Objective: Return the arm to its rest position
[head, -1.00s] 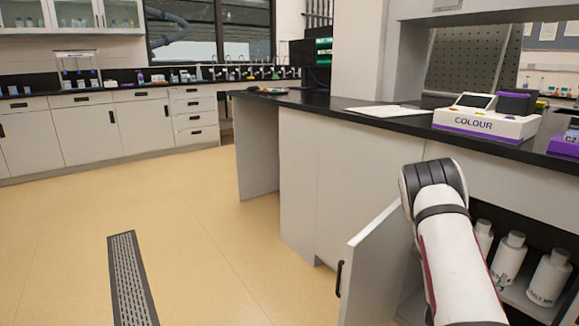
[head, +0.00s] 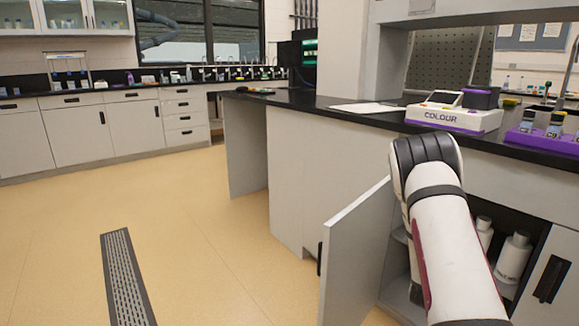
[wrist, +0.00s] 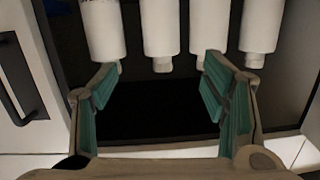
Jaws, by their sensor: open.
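My arm (head: 440,220) reaches down in front of the open cabinet under the bench in the head view. My gripper is hidden there behind the arm. In the wrist view my gripper (wrist: 160,78) is open, its two teal-padded fingers wide apart with nothing held between them. Several white bottles (wrist: 160,25) appear upside down along the top of that view, beyond the fingertips. Two of the white bottles (head: 514,258) also show on the cabinet shelf, right of my arm.
The cabinet door (head: 350,255) stands open left of my arm. The black benchtop (head: 375,121) carries a COLOUR instrument (head: 453,117) and a purple rack (head: 545,142) with small bottles. A floor drain (head: 127,275) lies at left. The floor (head: 210,235) left of the bench is clear.

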